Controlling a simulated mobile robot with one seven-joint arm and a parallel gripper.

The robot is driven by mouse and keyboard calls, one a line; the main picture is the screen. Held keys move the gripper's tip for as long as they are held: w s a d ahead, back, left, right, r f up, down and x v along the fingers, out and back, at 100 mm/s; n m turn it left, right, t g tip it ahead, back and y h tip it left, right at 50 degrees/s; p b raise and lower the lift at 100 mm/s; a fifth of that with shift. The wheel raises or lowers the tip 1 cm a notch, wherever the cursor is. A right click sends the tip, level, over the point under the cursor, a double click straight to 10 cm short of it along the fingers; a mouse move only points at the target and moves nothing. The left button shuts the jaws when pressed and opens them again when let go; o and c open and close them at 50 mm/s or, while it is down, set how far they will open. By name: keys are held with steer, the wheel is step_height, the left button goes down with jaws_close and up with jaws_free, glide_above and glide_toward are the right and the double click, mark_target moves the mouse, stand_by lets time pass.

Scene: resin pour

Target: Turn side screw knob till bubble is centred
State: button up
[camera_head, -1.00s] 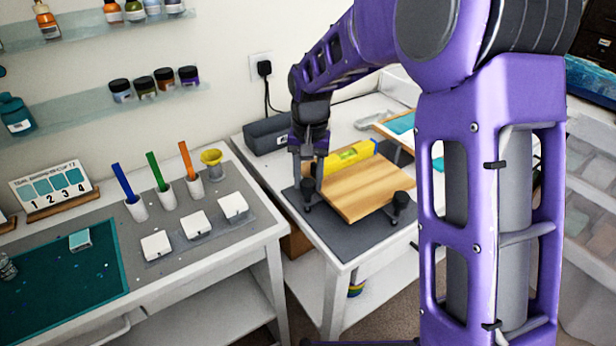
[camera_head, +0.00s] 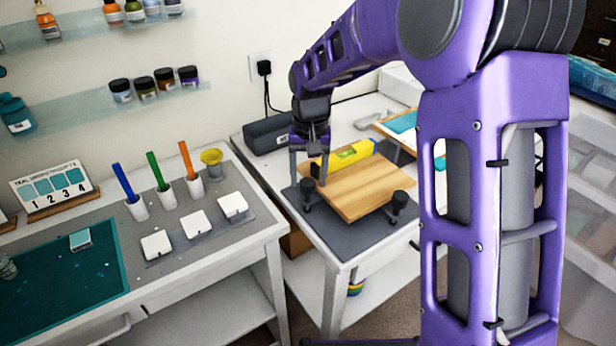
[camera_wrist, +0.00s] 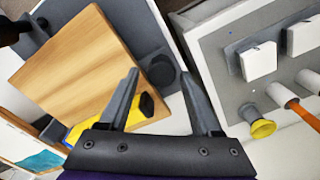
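A wooden board (camera_head: 358,190) lies on a dark base plate (camera_head: 345,240), with a yellow spirit level (camera_head: 350,155) along its back edge. The level's bubble is too small to read. A black screw knob (camera_head: 399,200) stands at the board's front right. Another dark round knob (camera_wrist: 160,71) is at the board's left side, partly hidden by my fingers in the head view. My gripper (camera_head: 308,178) points down over this side knob. In the wrist view my gripper (camera_wrist: 160,76) is open, its fingertips apart on either side of the knob. I cannot tell if they touch it.
A dark grey box (camera_head: 268,135) stands behind on the same white table. At left, a workbench holds white blocks (camera_head: 196,224), coloured sticks in cups and a yellow funnel (camera_head: 211,157). A gap separates the two tables.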

mark_target(310, 183)
steer(key=shift+o, duration=0.2)
steer(key=shift+s+f, duration=0.1)
steer(key=shift+f, duration=0.05)
step_height(310, 183, up, 18)
steer(key=shift+s+d+f, duration=0.15)
steer(key=shift+s+f, duration=0.05)
steer(key=shift+f, duration=0.05)
stand_by(0.4)
